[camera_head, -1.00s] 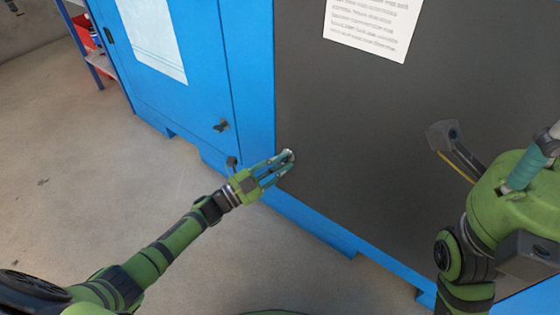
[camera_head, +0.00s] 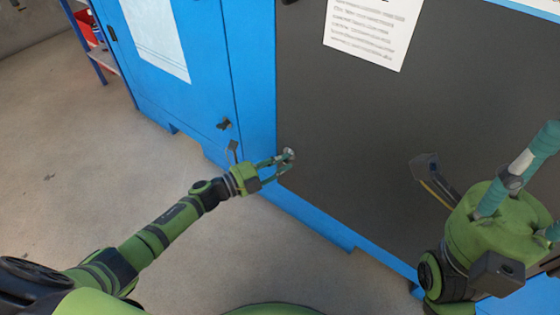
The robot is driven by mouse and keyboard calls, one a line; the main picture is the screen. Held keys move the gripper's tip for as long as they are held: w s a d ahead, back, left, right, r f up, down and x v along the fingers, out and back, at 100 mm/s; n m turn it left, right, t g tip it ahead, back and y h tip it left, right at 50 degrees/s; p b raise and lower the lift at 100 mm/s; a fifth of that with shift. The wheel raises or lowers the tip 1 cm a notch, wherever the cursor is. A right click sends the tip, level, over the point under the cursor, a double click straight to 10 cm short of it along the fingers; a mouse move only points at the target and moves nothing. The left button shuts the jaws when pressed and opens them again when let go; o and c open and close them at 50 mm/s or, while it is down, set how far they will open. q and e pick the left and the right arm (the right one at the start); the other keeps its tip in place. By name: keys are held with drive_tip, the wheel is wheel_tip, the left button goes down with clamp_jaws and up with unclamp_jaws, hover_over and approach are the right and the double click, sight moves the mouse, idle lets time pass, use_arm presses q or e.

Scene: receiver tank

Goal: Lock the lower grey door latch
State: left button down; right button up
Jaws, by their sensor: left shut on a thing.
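The lower grey door latch (camera_head: 289,153) is a small silvery knob at the left edge of the dark grey door (camera_head: 390,130), low down. My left gripper (camera_head: 284,160) reaches it from the left. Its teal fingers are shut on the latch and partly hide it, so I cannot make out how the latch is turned. My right gripper (camera_head: 545,185) is at the right edge, in front of the grey door. Its teal fingers stand apart with nothing between them, partly out of frame.
A blue door (camera_head: 190,90) with a small black latch (camera_head: 224,124) is left of the grey door. A paper sheet (camera_head: 372,30) is on the grey door. A blue base rail runs below. A shelf with a red bin (camera_head: 86,27) is at far left. The left floor is clear.

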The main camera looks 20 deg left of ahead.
use_arm(q)
drive_tip(key=shift+r, duration=0.1)
drive_tip(key=c, duration=1.2)
unclamp_jaws()
drive_tip(key=v, duration=1.2)
